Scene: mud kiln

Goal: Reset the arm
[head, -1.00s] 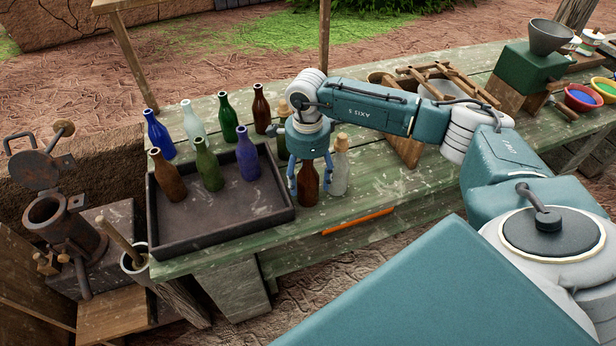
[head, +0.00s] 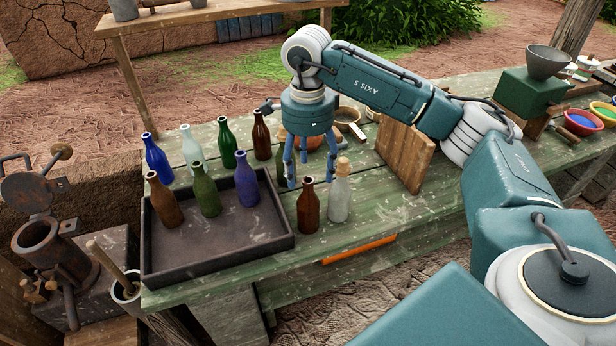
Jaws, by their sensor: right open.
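My right arm comes in from the right, and its gripper (head: 308,172) hangs pointing down over the green wooden table (head: 385,205). Its blue fingers are spread and hold nothing. Below them, a brown bottle (head: 308,207) and a clear corked bottle (head: 340,196) stand upright on the table, right of the tray. The fingertips are above and behind the brown bottle, apart from it as far as I can see. Another bottle behind the gripper is mostly hidden. My left gripper is not in view.
A dark tray (head: 270,244) holds a brown, a green and a blue bottle. Several bottles stand behind it, among them a blue one (head: 157,158). A wooden board (head: 405,155) stands right of the gripper. A green grinder (head: 530,92) and bowls (head: 583,122) are at the far right.

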